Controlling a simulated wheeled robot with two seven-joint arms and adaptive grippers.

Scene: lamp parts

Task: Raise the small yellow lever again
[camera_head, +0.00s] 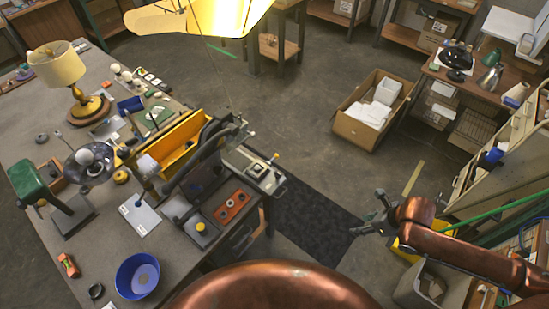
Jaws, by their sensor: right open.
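A small lever with a yellow tip (274,157) stands up, slightly tilted, at the grey box (264,177) on the right edge of the workbench. Another small yellow knob (200,227) sits on a dark grey plate nearer to me. My right gripper (371,214) is open and empty over the floor, well to the right of the bench and apart from both. My left gripper is out of view.
The bench (103,249) carries a yellow bin (182,143), a table lamp (58,64), a blue bowl (137,274) and an orange-red block (234,206). A cardboard box (372,108) stands on the floor. Shelves line the right. A bright lampshade hangs at the top.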

